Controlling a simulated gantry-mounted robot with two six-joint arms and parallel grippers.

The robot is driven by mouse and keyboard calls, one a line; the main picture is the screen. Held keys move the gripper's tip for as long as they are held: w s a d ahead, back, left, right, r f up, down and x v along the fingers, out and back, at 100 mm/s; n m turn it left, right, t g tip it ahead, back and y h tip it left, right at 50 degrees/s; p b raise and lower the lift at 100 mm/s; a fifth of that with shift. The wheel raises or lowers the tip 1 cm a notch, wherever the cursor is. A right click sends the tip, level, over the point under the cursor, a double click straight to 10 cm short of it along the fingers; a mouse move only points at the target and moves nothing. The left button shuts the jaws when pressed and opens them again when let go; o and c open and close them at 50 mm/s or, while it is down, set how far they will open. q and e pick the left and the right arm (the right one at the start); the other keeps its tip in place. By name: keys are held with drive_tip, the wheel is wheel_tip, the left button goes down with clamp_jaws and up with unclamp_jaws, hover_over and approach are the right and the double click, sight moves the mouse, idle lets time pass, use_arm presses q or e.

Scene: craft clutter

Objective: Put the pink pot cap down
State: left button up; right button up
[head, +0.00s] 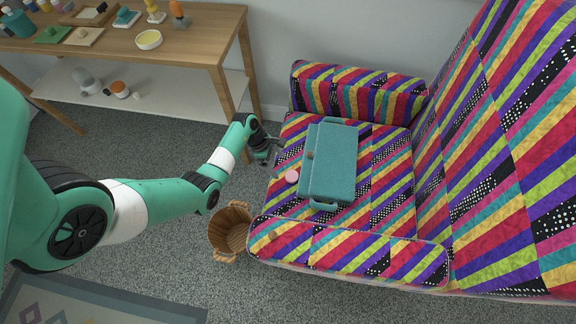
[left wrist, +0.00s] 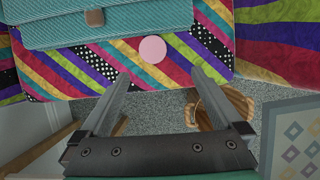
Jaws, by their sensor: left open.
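The pink pot cap (head: 292,176) is a small flat pink disc lying on the striped sofa seat, just left of a teal case. It also shows in the left wrist view (left wrist: 152,49), beyond the fingertips and apart from them. My left gripper (head: 277,150) is open and empty at the sofa's front edge, a little above the cap in the head view. Its two fingers show in the left wrist view (left wrist: 160,78) with nothing between them. My right gripper is in neither view.
The teal case (head: 335,165) lies on the sofa seat (head: 385,160). A wicker basket (head: 231,229) stands on the floor by the sofa. A wooden table (head: 190,45) with craft items is at the upper left. A patterned rug (head: 90,300) lies at the lower left.

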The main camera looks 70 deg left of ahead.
use_arm(q)
drive_tip(key=a, duration=0.1)
drive_tip(key=b, duration=0.4)
hover_over(291, 176)
drive_tip(key=s+a, duration=0.2)
wheel_tip(291, 176, down, 6)
drive_tip(key=shift+s+d+r, duration=0.1)
drive_tip(key=shift+r, duration=0.1)
drive_tip(key=shift+d, duration=0.1)
drive_tip(key=b+x, duration=0.4)
drive_tip(key=x, duration=0.1)
drive_tip(key=shift+d+f+b, duration=0.1)
drive_tip(key=shift+f+b, duration=0.15)
drive_tip(key=shift+b, duration=0.05)
drive_tip(key=shift+r, duration=0.15)
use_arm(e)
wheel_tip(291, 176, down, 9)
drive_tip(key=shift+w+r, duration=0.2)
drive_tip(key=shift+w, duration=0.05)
use_arm(q)
drive_tip(key=c, duration=1.5)
drive_tip(key=shift+o, duration=0.2)
wheel_tip(291, 176, up, 10)
drive_tip(key=p, duration=0.7)
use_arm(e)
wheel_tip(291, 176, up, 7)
